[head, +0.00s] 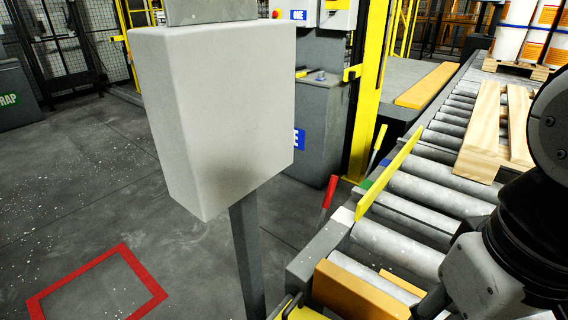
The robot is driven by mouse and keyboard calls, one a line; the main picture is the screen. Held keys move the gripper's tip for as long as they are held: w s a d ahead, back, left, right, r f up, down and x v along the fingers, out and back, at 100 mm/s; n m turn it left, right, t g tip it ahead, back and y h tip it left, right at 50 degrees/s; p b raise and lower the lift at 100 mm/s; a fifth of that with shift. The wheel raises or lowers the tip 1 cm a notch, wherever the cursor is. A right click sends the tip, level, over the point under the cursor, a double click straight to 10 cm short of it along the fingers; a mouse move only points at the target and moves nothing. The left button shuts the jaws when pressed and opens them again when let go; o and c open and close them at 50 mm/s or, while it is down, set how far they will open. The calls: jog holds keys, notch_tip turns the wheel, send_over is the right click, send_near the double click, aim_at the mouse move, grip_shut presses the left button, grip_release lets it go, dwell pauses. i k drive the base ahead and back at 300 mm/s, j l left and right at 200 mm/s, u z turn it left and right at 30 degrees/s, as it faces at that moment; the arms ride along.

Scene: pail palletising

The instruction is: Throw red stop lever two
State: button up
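A red lever (330,191) stands tilted beside the left edge of the roller conveyor (392,240), behind the grey box on a post. Its lower end is partly hidden, and no number shows on it. A yellow lever (377,146) stands farther back near the yellow post. My arm's dark joint and grey link fill the lower right. My gripper's fingers are not in view.
A large grey box (215,110) on a post (247,255) stands in the foreground. A yellow plate (388,172) stands along the rollers. Wooden boards (482,140) lie on the conveyor; white pails (510,32) stand behind. A red floor square (97,285) and open floor lie left.

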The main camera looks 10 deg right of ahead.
aim_at(334, 179)
jog(key=i+j+u, duration=0.2)
jog(key=u, duration=0.3)
jog(key=i+j+u, duration=0.25)
jog(key=u, duration=0.25)
jog(key=i+j+u, duration=0.25)
jog(key=u, duration=0.2)
jog(key=i+j, duration=0.1)
jog(key=i, duration=0.25)
jog(key=i+j+z, duration=0.15)
jog(key=i, duration=0.15)
jog(key=i+j+z, duration=0.1)
jog(key=z, duration=0.35)
jog(key=i+j+z, duration=0.2)
jog(key=z, duration=0.25)
jog(key=i+j+z, duration=0.2)
jog(key=z, duration=0.2)
jog(key=i+j+z, duration=0.2)
jog(key=z, duration=0.25)
jog(key=j, duration=0.1)
